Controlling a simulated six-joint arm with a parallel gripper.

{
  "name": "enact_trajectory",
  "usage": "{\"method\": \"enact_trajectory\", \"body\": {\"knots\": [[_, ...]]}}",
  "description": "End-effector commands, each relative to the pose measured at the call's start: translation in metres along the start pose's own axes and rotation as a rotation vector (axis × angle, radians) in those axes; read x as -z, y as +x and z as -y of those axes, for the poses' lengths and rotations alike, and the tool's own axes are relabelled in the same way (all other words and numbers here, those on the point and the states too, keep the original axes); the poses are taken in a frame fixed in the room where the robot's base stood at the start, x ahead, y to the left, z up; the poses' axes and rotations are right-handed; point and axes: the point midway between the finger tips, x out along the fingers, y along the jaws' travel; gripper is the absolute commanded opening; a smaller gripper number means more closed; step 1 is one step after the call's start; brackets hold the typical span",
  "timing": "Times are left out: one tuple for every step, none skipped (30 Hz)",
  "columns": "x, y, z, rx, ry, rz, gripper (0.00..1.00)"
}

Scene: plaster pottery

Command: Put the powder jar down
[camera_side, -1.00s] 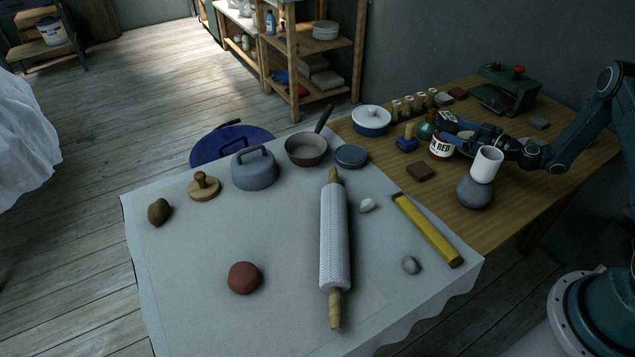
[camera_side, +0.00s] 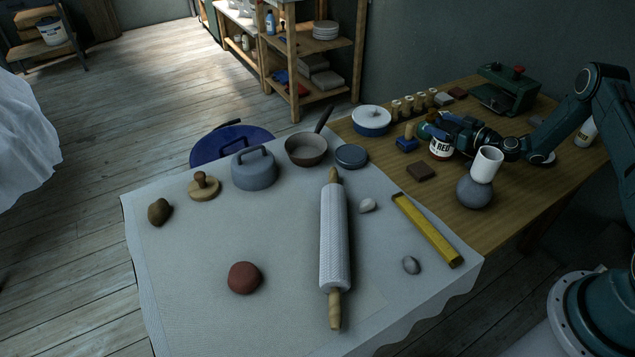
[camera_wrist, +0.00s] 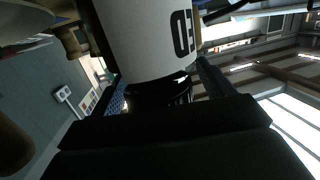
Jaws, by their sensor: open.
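The powder jar (camera_side: 441,148) is white with a dark rim and dark lettering, and it appears upright on the wooden table. My gripper (camera_side: 432,128) is at the jar's upper part in the side view, partly hiding it. In the wrist view the jar (camera_wrist: 150,38) is close up, with the letters "ED" showing, and sits between my open fingers. I cannot tell whether either finger touches it.
A green press (camera_side: 505,90) is behind.

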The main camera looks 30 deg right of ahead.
Motion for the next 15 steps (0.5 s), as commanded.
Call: {"method": "enact_trajectory", "body": {"knots": [[0.0, -0.0002, 0.0, 0.0, 0.0, 0.0, 0.8], [-0.0001, -0.0002, 0.0, 0.0, 0.0, 0.0, 0.8], [0.0, -0.0002, 0.0, 0.0, 0.0, 0.0, 0.8], [-0.0001, -0.0002, 0.0, 0.0, 0.0, 0.0, 0.8], [-0.0001, -0.0003, 0.0, 0.0, 0.0, 0.0, 0.8], [0.0, -0.0003, 0.0, 0.0, 0.0, 0.0, 0.76], [0.0, -0.0003, 0.0, 0.0, 0.0, 0.0, 0.7], [0.0, -0.0003, 0.0, 0.0, 0.0, 0.0, 0.64], [0.0, -0.0003, 0.0, 0.0, 0.0, 0.0, 0.56], [0.0, -0.0003, 0.0, 0.0, 0.0, 0.0, 0.51], [0.0, -0.0003, 0.0, 0.0, 0.0, 0.0, 0.45], [0.0, -0.0003, 0.0, 0.0, 0.0, 0.0, 0.37], [0.0, -0.0003, 0.0, 0.0, 0.0, 0.0, 0.31], [0.0, -0.0003, 0.0, 0.0, 0.0, 0.0, 0.25], [0.0, -0.0003, 0.0, 0.0, 0.0, 0.0, 0.18]]}}
